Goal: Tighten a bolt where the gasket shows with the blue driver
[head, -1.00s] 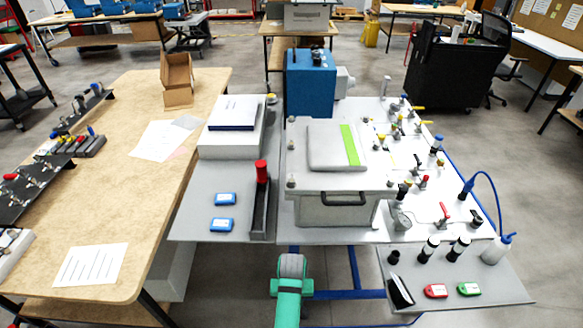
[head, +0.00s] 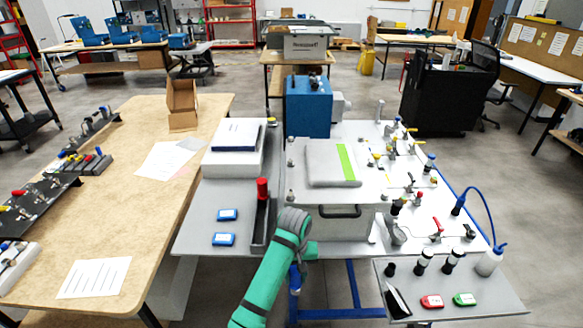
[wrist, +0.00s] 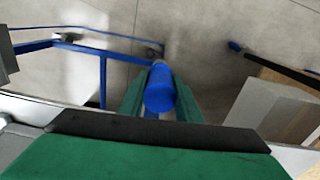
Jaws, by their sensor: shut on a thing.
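In the wrist view, my gripper (wrist: 160,104) is shut on the blue driver (wrist: 159,87), whose rounded blue end shows between the green fingers. The floor and a blue frame lie below it. In the head view my arm reaches up in front of the analyser box (head: 338,228), a grey box with a lid, front handle and bolt-like knobs at its corners. Knobs show at the lid's left side (head: 291,196) and back left (head: 290,150). A grey pad with a green strip lies on the lid. I cannot make out any gasket or which bolt it shows at. My arm hides the box's front left.
A red-handled tool (head: 262,188) stands in a dark rack (head: 260,228) left of the box. Valves and gauges crowd the right side. A lower shelf (head: 490,297) holds bottles and red and green cases. A wooden table (head: 130,215) stands left.

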